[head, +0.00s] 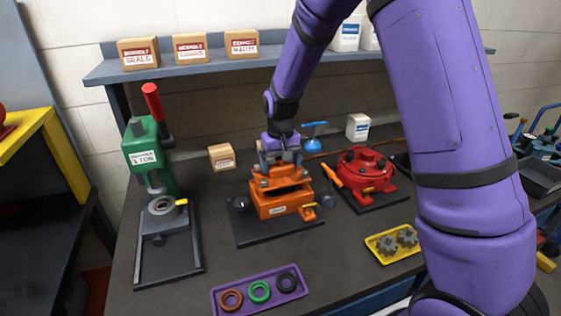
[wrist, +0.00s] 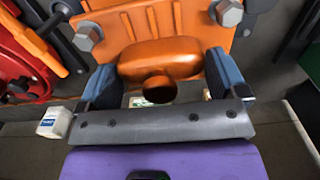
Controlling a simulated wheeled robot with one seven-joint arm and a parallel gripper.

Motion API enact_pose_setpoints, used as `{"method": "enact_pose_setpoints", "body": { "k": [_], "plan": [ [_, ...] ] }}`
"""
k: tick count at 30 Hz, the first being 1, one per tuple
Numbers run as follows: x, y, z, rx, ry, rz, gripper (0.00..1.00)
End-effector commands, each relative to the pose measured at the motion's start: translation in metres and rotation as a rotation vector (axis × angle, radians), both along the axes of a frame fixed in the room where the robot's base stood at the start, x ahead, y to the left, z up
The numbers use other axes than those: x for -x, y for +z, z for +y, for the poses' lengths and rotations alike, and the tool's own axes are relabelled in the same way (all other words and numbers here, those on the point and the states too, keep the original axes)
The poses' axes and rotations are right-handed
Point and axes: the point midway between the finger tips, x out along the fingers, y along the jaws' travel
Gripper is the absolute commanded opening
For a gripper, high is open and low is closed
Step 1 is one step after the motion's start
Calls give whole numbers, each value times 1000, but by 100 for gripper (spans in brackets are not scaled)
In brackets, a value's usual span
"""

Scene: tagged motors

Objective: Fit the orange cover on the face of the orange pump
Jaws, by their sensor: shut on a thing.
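The orange pump (head: 284,205) sits on a dark base plate on the bench, mid-view in the head view. My gripper (head: 279,160) points down just above it and is shut on the orange cover (head: 280,181). A dark gap shows between cover and pump body at the front; whether they touch elsewhere I cannot tell. In the wrist view the blue finger pads of my gripper (wrist: 161,78) flank the raised block of the orange cover (wrist: 162,55), which has a round stub. Grey bolt heads show at the orange plate's corners. The pump face is mostly hidden.
A red pump (head: 365,172) stands close on the right, a green press (head: 150,160) on the left. A purple tray (head: 265,305) with rings and a yellow tray (head: 376,254) with gears lie in front. Small boxes and a blue-topped tool stand behind.

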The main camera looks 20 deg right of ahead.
Motion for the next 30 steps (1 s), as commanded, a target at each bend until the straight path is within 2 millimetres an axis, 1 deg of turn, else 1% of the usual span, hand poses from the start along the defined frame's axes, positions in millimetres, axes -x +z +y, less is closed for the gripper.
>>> {"method": "enact_pose_setpoints", "body": {
  "k": [30],
  "plan": [
    [0, -18, 0, 0, 0, -1, 32]
  ]
}}
